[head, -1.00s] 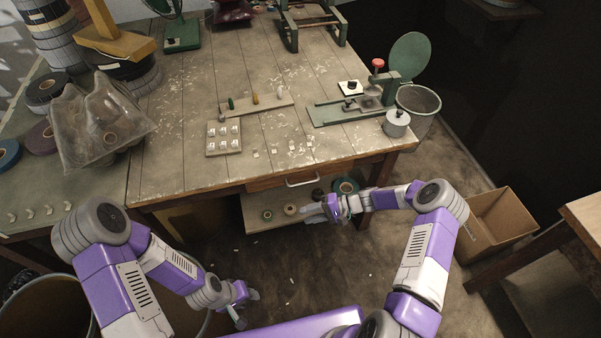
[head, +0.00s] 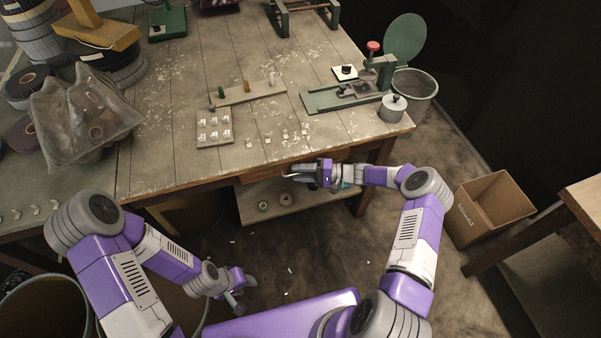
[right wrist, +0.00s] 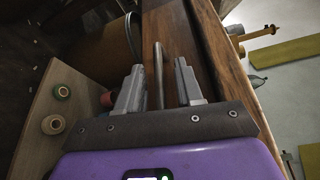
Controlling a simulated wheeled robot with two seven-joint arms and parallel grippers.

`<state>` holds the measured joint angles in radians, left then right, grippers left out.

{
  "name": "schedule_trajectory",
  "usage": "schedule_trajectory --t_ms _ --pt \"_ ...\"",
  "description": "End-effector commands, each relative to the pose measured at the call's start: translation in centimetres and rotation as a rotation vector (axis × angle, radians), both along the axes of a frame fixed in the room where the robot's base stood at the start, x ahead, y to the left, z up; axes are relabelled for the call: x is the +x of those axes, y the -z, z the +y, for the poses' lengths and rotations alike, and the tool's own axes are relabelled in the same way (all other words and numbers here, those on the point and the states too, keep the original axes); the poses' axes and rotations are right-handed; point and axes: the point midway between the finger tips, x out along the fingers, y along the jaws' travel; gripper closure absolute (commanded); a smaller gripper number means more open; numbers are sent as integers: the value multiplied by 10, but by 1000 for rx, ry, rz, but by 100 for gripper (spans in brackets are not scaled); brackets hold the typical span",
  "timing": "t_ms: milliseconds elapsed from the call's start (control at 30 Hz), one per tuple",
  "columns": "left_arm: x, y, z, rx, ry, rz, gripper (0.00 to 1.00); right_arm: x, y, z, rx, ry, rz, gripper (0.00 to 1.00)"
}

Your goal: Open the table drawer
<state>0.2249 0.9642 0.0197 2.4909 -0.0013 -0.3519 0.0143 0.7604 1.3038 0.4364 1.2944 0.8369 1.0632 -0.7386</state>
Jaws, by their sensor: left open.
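The drawer looks shut. My left gripper (head: 238,290) is open and empty, low over the floor, away from the table.
The wooden table (head: 165,150) carries a white-celled tray (head: 214,128), a peg board (head: 248,93) and a green press (head: 350,95). A lower shelf (head: 290,200) holds tape rolls. A cardboard box (head: 490,207) stands at right. The floor before the table is mostly clear.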

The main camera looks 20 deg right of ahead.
Motion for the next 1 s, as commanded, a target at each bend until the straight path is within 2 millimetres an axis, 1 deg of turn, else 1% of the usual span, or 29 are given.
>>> schedule_trajectory --t_ms 200,433,833,1000 --pt "0 0 0 0 0 0 57 0 0 1 0 -1 0 64" --pt "0 0 0 0 0 0 57 0 0 1 0 -1 0 99" --pt "0 -1 0 0 0 0 57 -1 0 2 0 -4 1 100" --pt "0 -6 0 0 0 0 57 -11 -1 14 2 -27 3 100"
